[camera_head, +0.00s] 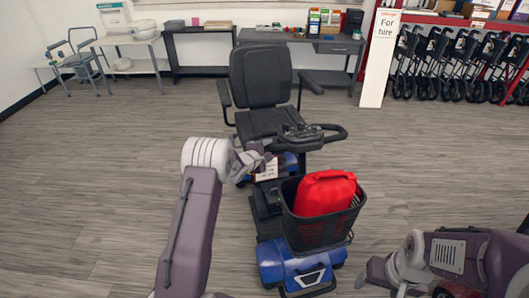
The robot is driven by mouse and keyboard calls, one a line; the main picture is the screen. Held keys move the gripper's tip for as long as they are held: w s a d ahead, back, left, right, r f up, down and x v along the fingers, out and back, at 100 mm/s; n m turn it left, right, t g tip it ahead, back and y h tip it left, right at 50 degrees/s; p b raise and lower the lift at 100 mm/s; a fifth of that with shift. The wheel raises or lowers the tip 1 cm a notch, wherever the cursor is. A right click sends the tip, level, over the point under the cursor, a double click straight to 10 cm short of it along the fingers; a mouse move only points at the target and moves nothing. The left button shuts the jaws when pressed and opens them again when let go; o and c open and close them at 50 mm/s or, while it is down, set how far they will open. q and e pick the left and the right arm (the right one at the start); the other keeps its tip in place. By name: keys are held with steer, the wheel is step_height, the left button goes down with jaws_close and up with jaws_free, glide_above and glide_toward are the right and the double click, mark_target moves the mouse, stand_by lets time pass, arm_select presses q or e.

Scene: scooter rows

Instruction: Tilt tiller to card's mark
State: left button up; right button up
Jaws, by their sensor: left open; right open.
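A blue and black mobility scooter (288,255) stands in the middle, its seat toward the back wall. Its tiller (303,140) carries a dark control head and a loop handle (335,133), and rises behind the front basket. A small white card (267,169) with print shows left of the tiller; its writing is too small to read. My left gripper (262,160) is open beside the tiller head, close to the card; I cannot tell whether it touches either. My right gripper (372,272) is open and low at the right, apart from the scooter.
A black basket (316,232) on the scooter's front holds a red bag (325,192). The black seat (262,82) is behind the tiller. Desks (300,42) line the back wall. A "For hire" sign (380,60) and folded walkers (450,65) stand back right. The floor around is clear.

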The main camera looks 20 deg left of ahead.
arm_select(q)
steer(key=v, duration=0.8)
steer(key=shift+p, duration=0.3)
steer(key=shift+w, duration=0.1)
